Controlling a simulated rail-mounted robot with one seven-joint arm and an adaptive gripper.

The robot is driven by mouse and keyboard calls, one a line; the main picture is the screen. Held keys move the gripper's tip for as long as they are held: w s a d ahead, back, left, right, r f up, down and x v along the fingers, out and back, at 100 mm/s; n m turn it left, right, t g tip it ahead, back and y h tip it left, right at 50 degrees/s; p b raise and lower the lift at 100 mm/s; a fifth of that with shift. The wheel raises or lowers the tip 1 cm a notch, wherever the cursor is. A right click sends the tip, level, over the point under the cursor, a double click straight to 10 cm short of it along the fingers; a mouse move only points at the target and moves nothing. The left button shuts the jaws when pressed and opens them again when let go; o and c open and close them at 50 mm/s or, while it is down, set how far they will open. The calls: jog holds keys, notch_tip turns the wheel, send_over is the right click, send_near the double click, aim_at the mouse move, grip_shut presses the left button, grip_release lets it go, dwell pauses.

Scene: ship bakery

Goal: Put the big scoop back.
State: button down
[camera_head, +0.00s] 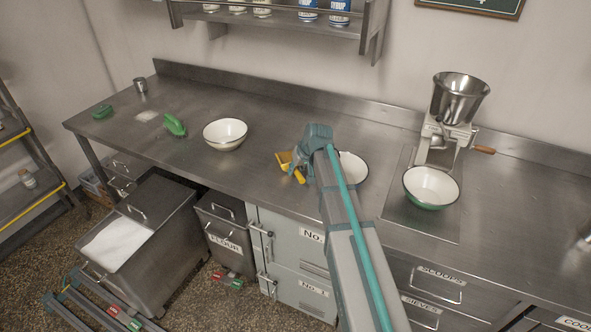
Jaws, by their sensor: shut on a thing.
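A yellow scoop (285,160) shows just left of my wrist, over the middle of the steel counter. My gripper (296,162) is shut on it; my wrist and arm hide much of the fingers and part of the scoop. I cannot tell whether the scoop touches the counter. A green scoop-like tool (174,125) lies farther left on the counter. A closed drawer labelled SCOOPS (440,283) is at the lower right, under the counter. Which scoop is the big one is not clear from this view.
A white bowl (225,134) stands left of my gripper; another bowl (353,169) is partly hidden behind my arm. A green-based bowl (431,187) stands below a mill (455,110) at right. An open white-filled bin (115,244) stands at lower left. A shelf (275,18) hangs above.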

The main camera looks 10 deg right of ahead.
jog(key=shift+f, duration=0.2)
jog(key=c, duration=1.1)
grip_release()
jog(key=shift+r, duration=0.1)
jog(key=shift+o, duration=0.2)
jog(key=shift+r, duration=0.1)
jog(key=b+v, duration=0.3)
jog(key=v, duration=0.9)
